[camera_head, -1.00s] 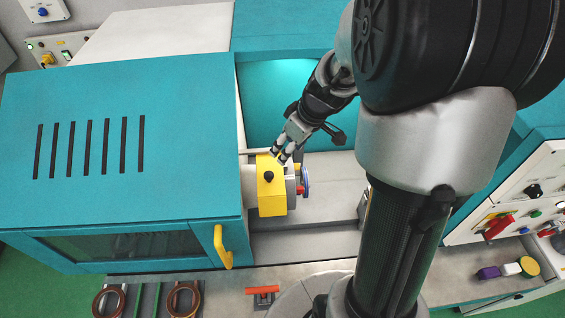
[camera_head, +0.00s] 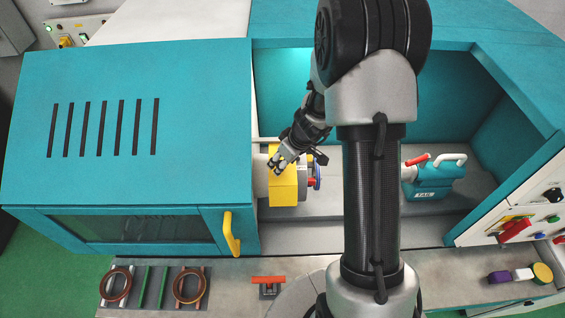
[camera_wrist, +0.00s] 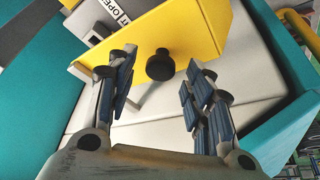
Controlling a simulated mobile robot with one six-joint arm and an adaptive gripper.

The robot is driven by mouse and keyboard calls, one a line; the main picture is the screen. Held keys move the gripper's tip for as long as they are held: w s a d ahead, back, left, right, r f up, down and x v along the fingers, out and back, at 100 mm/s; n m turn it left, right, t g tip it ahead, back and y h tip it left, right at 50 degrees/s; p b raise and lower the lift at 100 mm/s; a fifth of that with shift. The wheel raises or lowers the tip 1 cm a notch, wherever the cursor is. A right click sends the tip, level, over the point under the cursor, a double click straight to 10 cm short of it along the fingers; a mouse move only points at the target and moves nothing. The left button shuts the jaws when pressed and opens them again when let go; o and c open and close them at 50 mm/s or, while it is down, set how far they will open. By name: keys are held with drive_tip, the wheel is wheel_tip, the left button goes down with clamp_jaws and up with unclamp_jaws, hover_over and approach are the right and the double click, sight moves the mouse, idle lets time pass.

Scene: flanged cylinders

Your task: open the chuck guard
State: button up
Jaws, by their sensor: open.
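The chuck guard (camera_head: 284,190) is a yellow angled cover over the chuck, in the opening right of the teal machine cover. In the wrist view the yellow guard (camera_wrist: 205,30) carries a round black knob (camera_wrist: 160,66). My gripper (camera_head: 276,163) is at the guard's upper left part and hides the knob in the head view. In the wrist view my gripper (camera_wrist: 160,85) is open, with its two padded fingers to the left and right of the knob. The knob lies between the fingertips, with gaps visible on both sides.
The teal cover (camera_head: 190,180) with a yellow handle (camera_head: 231,235) stands left of the guard. A teal tool with a white handle (camera_head: 432,180) sits in the bay at right. A control panel (camera_head: 525,215) is at far right. Rings (camera_head: 189,286) lie on the front ledge.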

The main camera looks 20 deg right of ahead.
drive_tip(key=shift+w+f, duration=0.15)
drive_tip(key=shift+f, duration=0.25)
clamp_jaws()
idle(0.4)
drive_tip(key=shift+a, duration=0.1)
